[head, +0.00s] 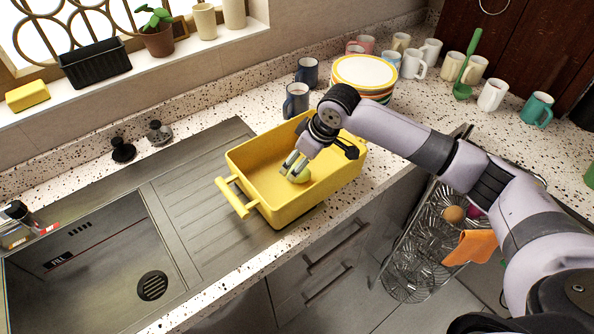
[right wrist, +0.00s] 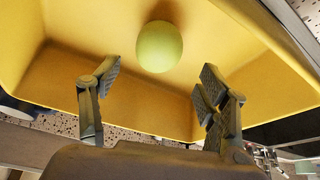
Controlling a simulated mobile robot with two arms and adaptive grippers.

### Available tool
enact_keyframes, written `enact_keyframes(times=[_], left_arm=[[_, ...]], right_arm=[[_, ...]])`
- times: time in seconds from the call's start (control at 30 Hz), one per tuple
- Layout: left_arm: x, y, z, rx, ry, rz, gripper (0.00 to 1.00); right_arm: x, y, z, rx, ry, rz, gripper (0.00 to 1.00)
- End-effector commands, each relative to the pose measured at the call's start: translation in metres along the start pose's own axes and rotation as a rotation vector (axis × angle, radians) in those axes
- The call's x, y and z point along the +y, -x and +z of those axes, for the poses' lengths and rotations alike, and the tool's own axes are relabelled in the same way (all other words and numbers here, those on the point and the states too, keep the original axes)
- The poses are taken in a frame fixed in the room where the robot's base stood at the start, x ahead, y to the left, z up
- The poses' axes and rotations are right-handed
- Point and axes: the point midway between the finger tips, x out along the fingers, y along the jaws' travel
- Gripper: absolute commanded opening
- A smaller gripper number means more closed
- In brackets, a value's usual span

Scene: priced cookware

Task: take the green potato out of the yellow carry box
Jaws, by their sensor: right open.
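The yellow carry box (head: 248,172) stands on the counter, partly over the sink's draining board. The green potato (head: 303,176) lies inside it on the floor of the box. My right gripper (head: 292,165) reaches down into the box at the potato, its fingers partly covering it in the head view. In the right wrist view the potato (right wrist: 159,46) shows whole, just beyond the open fingers of the gripper (right wrist: 155,85) and roughly midway between them. The fingers appear empty. My left gripper is in neither view.
A stack of plates (head: 364,75) and dark mugs (head: 296,100) stand behind the box. Several mugs and a green ladle (head: 468,66) stand at the back right. The sink (head: 95,265) is at left. A wire rack (head: 425,245) is below the counter at right.

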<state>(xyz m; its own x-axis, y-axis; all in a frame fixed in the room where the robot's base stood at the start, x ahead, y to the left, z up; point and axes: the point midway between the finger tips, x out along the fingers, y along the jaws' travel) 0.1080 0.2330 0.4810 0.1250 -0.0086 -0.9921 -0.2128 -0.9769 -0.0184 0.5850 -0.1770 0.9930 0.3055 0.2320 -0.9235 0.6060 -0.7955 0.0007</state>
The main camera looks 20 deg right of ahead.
Motion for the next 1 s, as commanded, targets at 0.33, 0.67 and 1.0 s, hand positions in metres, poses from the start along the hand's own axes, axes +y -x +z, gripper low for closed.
enact_keyframes(times=[0.33,0.67,1.0], left_arm=[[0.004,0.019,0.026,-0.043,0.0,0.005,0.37],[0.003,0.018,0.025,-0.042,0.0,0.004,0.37],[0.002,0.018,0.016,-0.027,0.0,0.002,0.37]], right_arm=[[0.003,-0.044,0.006,-0.002,-0.001,-0.001,0.69],[0.003,-0.049,0.006,-0.001,0.001,0.0,0.66],[0.003,-0.049,0.006,-0.001,0.0,0.0,0.43]])
